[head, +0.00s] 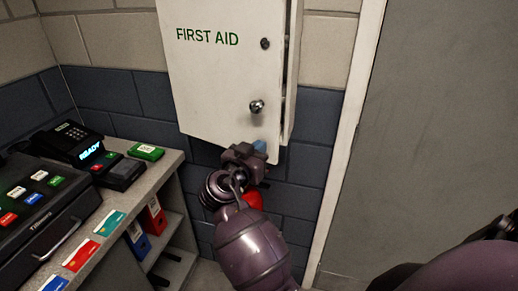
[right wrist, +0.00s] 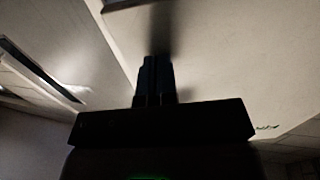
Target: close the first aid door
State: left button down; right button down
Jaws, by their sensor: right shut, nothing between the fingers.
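The white first aid door (head: 215,70), with green "FIRST AID" lettering, stands ajar. A narrow dark gap shows between its right edge and the cabinet body (head: 293,70). A round metal knob (head: 257,106) sits near its lower right, with a keyhole-like fitting (head: 265,43) above. My right gripper (head: 259,147) is at the door's lower right corner, below the knob. It is shut and empty. In the right wrist view its dark fingers (right wrist: 157,75) point at a pale surface and cast a shadow on it; contact cannot be told. My left gripper is out of view.
A counter (head: 115,190) at left carries a card terminal (head: 75,145), a green box (head: 146,152) and a dark case (head: 40,215). Binders (head: 154,216) stand on shelves below. A grey door (head: 430,130) with a pale frame is at right.

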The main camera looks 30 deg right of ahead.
jog(key=w+d, duration=0.1)
jog(key=d, duration=0.1)
jog(key=w+d+n+t+b, duration=0.1)
jog(key=d, duration=0.1)
jog(key=w+d+t+y, duration=0.1)
jog(key=d, duration=0.1)
jog(key=shift+w+d+r+n, duration=0.3)
